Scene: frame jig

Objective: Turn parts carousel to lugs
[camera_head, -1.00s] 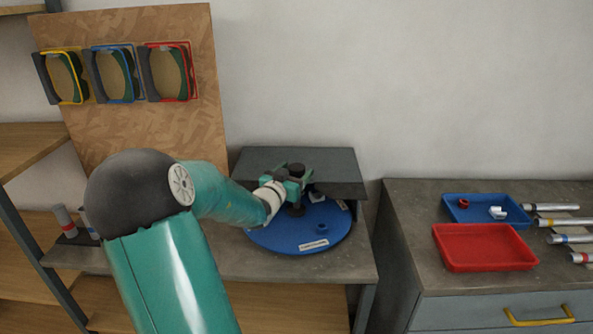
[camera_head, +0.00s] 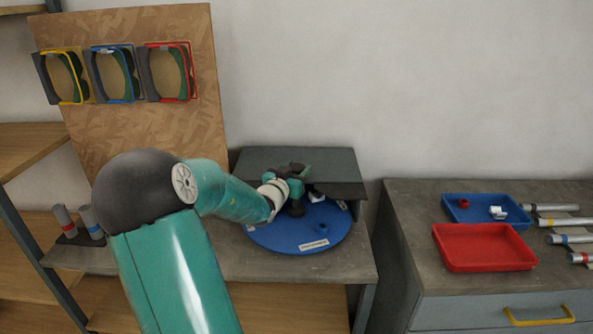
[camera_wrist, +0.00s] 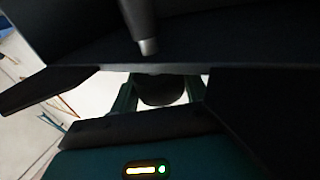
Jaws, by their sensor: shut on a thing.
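The parts carousel (camera_head: 283,238) is a blue round disc on the grey bench, partly under a dark grey cover (camera_head: 300,166). A white label (camera_head: 313,245) lies at its front edge, with text too small to read. A small blue ring-shaped part (camera_head: 323,229) and a white part (camera_head: 316,197) sit on it. My gripper (camera_head: 297,178) is over the disc, shut on the dark knob (camera_head: 296,207) at its middle. In the wrist view a dark round piece (camera_wrist: 160,92) sits between the fingers. I cannot make out the lugs.
A board (camera_head: 150,120) with yellow, blue and red framed pieces stands behind my arm. At right, a blue tray (camera_head: 470,220) and a red tray (camera_head: 485,265) stand on a drawer unit beside several tubes. Two tubes (camera_head: 92,222) stand at left.

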